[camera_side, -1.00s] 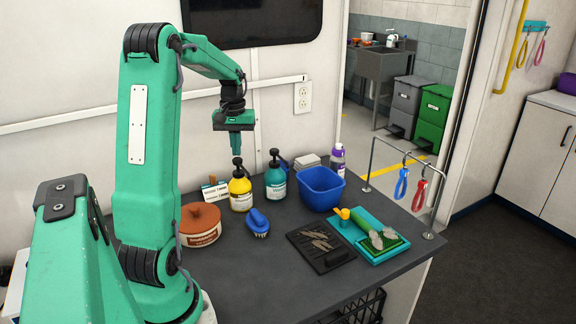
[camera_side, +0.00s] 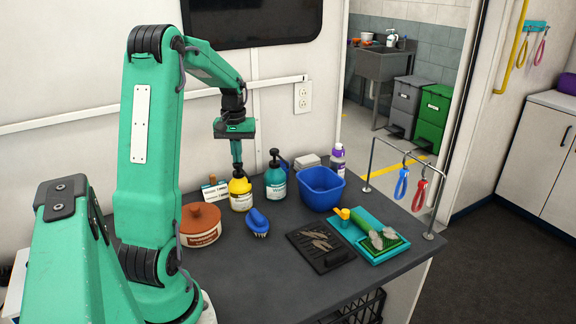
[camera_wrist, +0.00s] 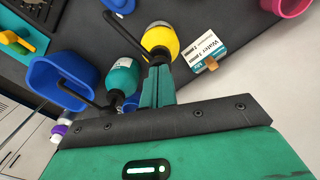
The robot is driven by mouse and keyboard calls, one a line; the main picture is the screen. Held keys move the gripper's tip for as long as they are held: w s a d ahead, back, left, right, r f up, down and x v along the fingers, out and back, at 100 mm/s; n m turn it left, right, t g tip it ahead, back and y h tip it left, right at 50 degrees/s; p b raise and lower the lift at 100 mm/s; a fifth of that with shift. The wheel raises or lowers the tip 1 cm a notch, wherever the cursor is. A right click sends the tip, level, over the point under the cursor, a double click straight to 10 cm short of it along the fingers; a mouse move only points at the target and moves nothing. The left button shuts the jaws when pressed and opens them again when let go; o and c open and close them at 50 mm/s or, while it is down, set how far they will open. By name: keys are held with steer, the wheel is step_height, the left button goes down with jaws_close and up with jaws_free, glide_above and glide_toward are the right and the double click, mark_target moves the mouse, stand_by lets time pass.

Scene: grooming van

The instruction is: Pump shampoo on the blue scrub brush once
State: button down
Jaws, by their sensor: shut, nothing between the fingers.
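A yellow pump bottle (camera_side: 241,194) stands upright on the grey counter; its label is too small to read. My gripper (camera_side: 237,166) is shut and empty, pointing down onto the top of this bottle. Its fingertips cover the pump head in the side view; whether it is pressed down I cannot tell. In the wrist view my fingers (camera_wrist: 157,84) overlap the top of the yellow bottle (camera_wrist: 161,37), with a black spout reaching up-left. The blue scrub brush (camera_side: 257,222) lies just in front of the bottle, bristles down; part of it shows in the wrist view (camera_wrist: 120,5).
A teal pump bottle (camera_side: 275,183) stands close right of the yellow one. The counter in front of the brush is clear.

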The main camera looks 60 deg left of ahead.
stand_by(0.4)
steer(key=shift+r, duration=1.4)
steer(key=shift+r, duration=0.1)
steer(key=shift+r, duration=1.95)
steer(key=shift+d, duration=0.1)
